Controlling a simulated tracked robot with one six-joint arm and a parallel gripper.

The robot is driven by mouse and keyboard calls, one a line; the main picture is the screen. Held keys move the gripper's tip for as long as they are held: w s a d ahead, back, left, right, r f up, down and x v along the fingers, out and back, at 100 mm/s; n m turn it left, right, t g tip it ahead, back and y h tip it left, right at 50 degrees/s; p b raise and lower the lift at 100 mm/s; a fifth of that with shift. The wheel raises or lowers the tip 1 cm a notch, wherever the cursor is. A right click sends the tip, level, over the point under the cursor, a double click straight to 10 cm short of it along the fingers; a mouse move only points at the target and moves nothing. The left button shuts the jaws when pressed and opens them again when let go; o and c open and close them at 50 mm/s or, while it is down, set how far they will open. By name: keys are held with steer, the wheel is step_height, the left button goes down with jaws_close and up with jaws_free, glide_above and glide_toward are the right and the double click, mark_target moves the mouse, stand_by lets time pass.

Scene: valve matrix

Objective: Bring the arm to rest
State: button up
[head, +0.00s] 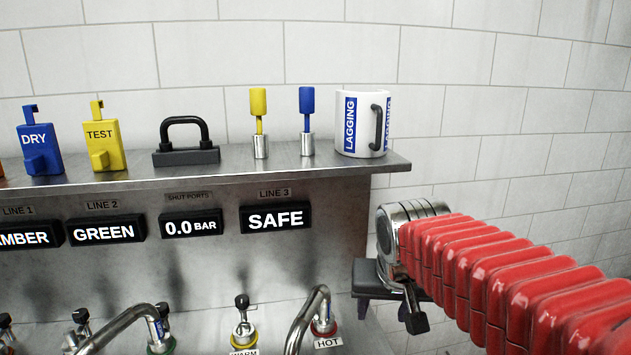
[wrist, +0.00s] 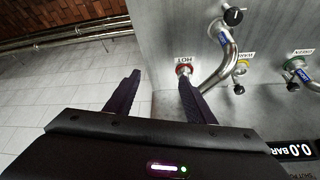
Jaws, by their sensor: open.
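My gripper (wrist: 158,80) is open and empty in the wrist view, its two dark fingers apart with bare wall surface showing between them. In the head view its dark body (head: 372,278) is at the right end of the steel panel, below the shelf, at the end of my red-sleeved arm. In the wrist view the right finger overlaps the red-ringed fitting labelled HOT (wrist: 184,69); I cannot tell whether they touch. The HOT fitting also shows in the head view (head: 324,327), left of my gripper. The fingertips are hard to make out in the head view.
Curved steel pipes (head: 310,315) and small valves (head: 242,325) stand out from the panel, left of my gripper. The shelf (head: 290,171) above holds a LAGGING cylinder (head: 349,125), blue and yellow tags, and a black handle (head: 186,145). Right of the panel is open tiled wall.

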steer(key=s+d+f, duration=0.2)
steer(key=s, duration=0.6)
steer(key=s+d+f+n, duration=0.1)
steer(key=s+f, duration=0.2)
steer(key=s, duration=0.5)
steer(key=shift+s+d, duration=0.35)
steer(key=shift+c, duration=0.3)
